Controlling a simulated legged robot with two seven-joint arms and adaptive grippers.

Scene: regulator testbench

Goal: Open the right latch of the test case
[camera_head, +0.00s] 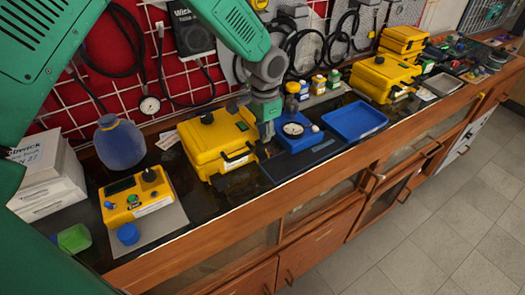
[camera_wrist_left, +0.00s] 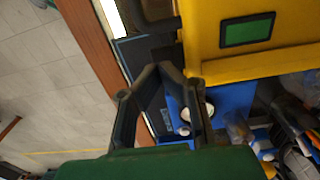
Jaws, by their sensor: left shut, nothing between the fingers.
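The yellow test case (camera_head: 212,146) stands lid down on the dark bench top, with a black handle (camera_head: 238,158) on its front. The case also shows at the top of the left wrist view (camera_wrist_left: 262,50), with a green label on it and part of the black handle (camera_wrist_left: 152,12) beside it. My left gripper (camera_head: 267,131) is shut and empty, pointing down just beside the right end of the case. Its fingers also show in the left wrist view (camera_wrist_left: 172,72), close to the case's edge; contact cannot be told. I cannot make out the right latch. My right gripper is not in view.
Right of the case are a blue gauge unit (camera_head: 293,139), a dark flat tray (camera_head: 300,160) and a blue tray (camera_head: 354,121). A yellow control box (camera_head: 137,195) and a blue jug (camera_head: 119,143) stand left. More yellow cases (camera_head: 384,77) stand farther right.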

